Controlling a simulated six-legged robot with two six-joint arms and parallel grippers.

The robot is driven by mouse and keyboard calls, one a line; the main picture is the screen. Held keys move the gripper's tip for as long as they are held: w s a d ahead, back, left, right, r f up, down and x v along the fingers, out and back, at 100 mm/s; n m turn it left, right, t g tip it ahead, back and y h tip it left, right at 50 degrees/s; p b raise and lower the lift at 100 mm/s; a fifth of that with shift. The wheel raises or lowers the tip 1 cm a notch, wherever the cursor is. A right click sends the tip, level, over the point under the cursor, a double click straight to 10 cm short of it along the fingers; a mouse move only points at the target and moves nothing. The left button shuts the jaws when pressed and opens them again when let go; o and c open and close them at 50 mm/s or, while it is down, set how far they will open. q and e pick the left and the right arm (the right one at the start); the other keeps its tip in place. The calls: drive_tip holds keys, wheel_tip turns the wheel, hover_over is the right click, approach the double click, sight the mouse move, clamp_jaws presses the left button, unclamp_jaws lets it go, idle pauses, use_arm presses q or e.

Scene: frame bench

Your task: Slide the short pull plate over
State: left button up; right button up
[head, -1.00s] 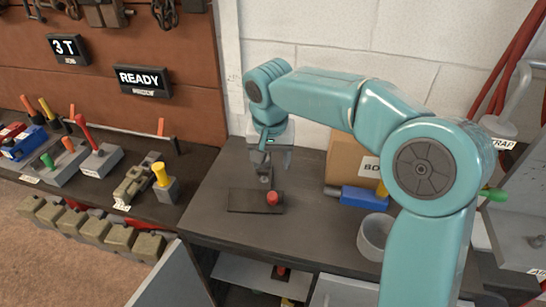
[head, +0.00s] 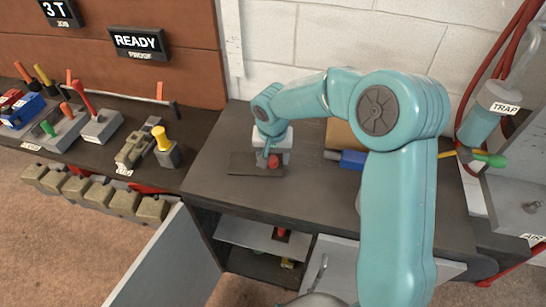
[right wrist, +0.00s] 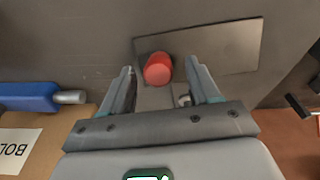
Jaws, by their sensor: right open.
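A flat dark plate (head: 242,163) lies on the dark bench top, with a red round knob (head: 273,161) at its right end in the head view. The right wrist view also shows the plate (right wrist: 228,46) and the knob (right wrist: 158,69). My right gripper (head: 268,158) points down at that end of the plate. In the right wrist view its open fingers (right wrist: 160,72) stand either side of the knob, with gaps. I cannot tell whether the fingertips reach down around it. My left gripper is not in view.
A blue tool (head: 352,159) and a cardboard box (head: 341,134) stand right of the plate, partly behind my arm. A tool bench (head: 105,150) with coloured handles is at left. The bench top left of the plate is clear. An open cabinet (head: 265,240) is below.

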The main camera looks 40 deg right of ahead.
drive_tip(key=shift+w+f, duration=0.1)
drive_tip(key=shift+f, duration=0.65)
drive_tip(key=shift+d, duration=0.1)
drive_tip(key=shift+c, duration=0.2)
clamp_jaws()
